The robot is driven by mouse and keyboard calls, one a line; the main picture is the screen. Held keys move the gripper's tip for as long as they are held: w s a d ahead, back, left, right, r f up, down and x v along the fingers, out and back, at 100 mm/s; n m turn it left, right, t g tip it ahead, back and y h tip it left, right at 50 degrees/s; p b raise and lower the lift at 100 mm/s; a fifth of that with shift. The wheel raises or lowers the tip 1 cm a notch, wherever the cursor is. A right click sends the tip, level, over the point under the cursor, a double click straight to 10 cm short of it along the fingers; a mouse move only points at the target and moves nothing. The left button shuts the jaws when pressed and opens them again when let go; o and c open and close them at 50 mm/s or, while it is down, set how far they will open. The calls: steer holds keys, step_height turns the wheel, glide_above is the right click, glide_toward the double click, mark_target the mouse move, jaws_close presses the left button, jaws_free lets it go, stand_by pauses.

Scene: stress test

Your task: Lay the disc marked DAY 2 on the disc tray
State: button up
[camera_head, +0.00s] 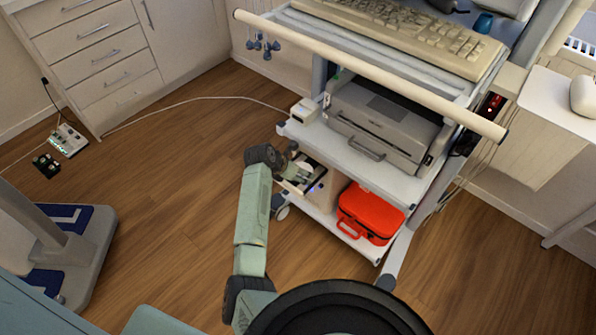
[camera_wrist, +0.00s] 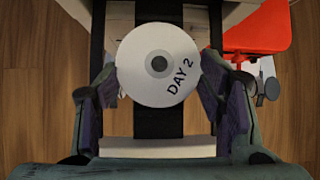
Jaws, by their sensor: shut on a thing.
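The white disc marked DAY 2 (camera_wrist: 135,72) lies face-up between the two fingers of my gripper (camera_wrist: 158,85) in the wrist view, its lettering at the lower right. My gripper is shut on it at its left and right edges. In the head view my gripper (camera_head: 292,172) is at the left side of the cart's lower shelf, beside a dark unit that looks to hold the disc tray (camera_head: 318,186). A black part (camera_wrist: 158,122) shows below the disc in the wrist view. I cannot tell whether the disc touches it.
A red case (camera_head: 370,213) sits on the lower shelf, right of my gripper. A grey printer (camera_head: 385,122) stands on the shelf above, with a small white box (camera_head: 304,110) at its left. A cable crosses the wooden floor.

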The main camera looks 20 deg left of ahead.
steer(key=o, duration=1.2)
steer(key=v, duration=1.2)
